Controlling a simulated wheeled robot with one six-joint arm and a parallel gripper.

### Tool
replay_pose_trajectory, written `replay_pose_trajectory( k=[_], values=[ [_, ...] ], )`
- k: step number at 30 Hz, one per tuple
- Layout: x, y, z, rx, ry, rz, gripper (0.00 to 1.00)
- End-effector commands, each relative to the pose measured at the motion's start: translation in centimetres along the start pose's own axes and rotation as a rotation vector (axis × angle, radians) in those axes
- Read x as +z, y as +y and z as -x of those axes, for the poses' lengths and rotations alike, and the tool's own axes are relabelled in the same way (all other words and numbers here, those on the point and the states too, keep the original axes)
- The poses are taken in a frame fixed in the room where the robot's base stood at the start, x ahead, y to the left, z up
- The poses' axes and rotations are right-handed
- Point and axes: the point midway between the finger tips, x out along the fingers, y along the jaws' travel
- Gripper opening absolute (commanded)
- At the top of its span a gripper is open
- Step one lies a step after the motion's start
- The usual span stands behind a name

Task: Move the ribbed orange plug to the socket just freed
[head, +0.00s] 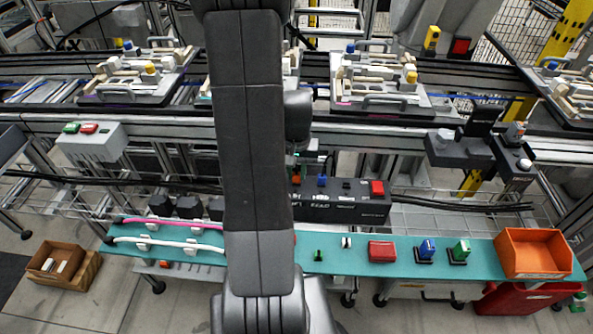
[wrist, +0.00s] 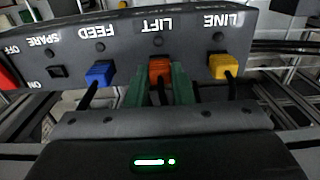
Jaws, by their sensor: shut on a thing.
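The orange plug (wrist: 160,71) is at the LIFT position of the dark panel (wrist: 128,24) in the wrist view. It sits against the panel face; how deep it is seated cannot be told. My gripper (wrist: 160,82) has its green fingers shut on it, one on each side. A blue plug (wrist: 100,73) is at FEED and a yellow plug (wrist: 223,66) at LINE, each with a black cable. SPARE shows a black square (wrist: 57,71), seemingly an empty socket. In the head view the panel (head: 345,208) is partly behind my arm, and the fingers are hidden.
A red switch (head: 377,188) is at the panel's right end. A teal shelf (head: 340,262) in front carries a red box (head: 382,251), small blue (head: 427,249) and green (head: 460,250) parts and an orange bin (head: 535,253). Cables run behind the panel. Conveyors with loaded pallets lie beyond.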

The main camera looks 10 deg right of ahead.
Motion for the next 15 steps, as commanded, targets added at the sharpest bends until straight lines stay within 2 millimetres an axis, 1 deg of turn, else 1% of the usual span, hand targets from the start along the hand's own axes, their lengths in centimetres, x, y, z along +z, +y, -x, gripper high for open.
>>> replay_pose_trajectory(
  k=[3,9,10,13,15],
  values=[
    [0.03,0.00,-0.26,0.000,-0.001,0.000,0.00],
    [0.01,0.00,-0.16,0.000,-0.001,0.000,0.00],
    [0.01,0.00,-0.16,0.000,-0.001,0.000,0.26],
    [0.01,0.00,-0.16,0.000,0.000,0.000,0.46],
    [0.01,0.00,-0.16,0.000,0.000,0.000,0.46]
  ],
)
